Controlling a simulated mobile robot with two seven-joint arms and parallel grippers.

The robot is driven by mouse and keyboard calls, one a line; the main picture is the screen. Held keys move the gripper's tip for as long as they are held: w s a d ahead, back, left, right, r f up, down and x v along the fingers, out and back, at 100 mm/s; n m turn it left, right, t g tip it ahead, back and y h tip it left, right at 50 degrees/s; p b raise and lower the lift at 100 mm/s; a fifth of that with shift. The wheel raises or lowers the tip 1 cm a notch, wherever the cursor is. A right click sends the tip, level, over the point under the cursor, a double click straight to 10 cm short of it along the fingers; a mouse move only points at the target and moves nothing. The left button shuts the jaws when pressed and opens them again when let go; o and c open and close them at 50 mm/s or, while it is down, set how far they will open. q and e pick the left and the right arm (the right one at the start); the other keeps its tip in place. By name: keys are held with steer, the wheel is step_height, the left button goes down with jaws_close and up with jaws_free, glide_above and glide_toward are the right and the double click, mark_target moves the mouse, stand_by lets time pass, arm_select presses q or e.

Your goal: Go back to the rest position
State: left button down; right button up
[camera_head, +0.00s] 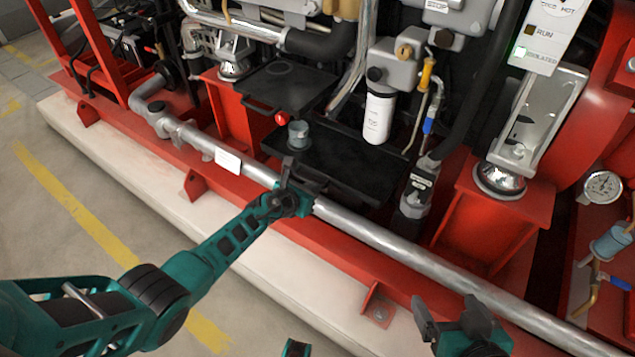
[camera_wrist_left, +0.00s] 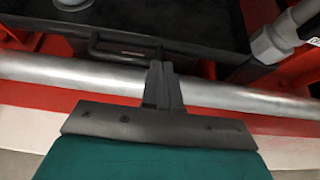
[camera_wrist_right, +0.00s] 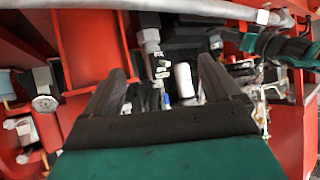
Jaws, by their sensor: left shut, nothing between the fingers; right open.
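My left arm reaches in from the left in the head view. My left gripper (camera_head: 287,172) is shut and empty, with its fingertips over the long grey pipe (camera_head: 385,243) at the front of the pump. In the left wrist view the closed fingers (camera_wrist_left: 160,85) overlap the pipe; whether they touch it I cannot tell. My right gripper (camera_head: 447,307) is at the bottom right of the head view, in front of the pipe. In the right wrist view its fingers (camera_wrist_right: 163,85) are spread apart with nothing between them.
The red pump frame (camera_head: 500,215) stands on a pale plinth (camera_head: 130,165). A black tray (camera_head: 345,170) with a small grey cup-like part (camera_head: 298,134) lies behind the pipe. A white filter (camera_head: 378,117) and a gauge (camera_head: 603,187) are further back. The floor (camera_head: 50,225) at left is clear.

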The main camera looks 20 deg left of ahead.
arm_select(q)
steer(key=p+v, duration=0.4)
steer(key=v, duration=0.3)
steer(key=shift+p, duration=0.4)
steer(key=shift+s+r, duration=0.1)
steer(key=shift+s, duration=0.05)
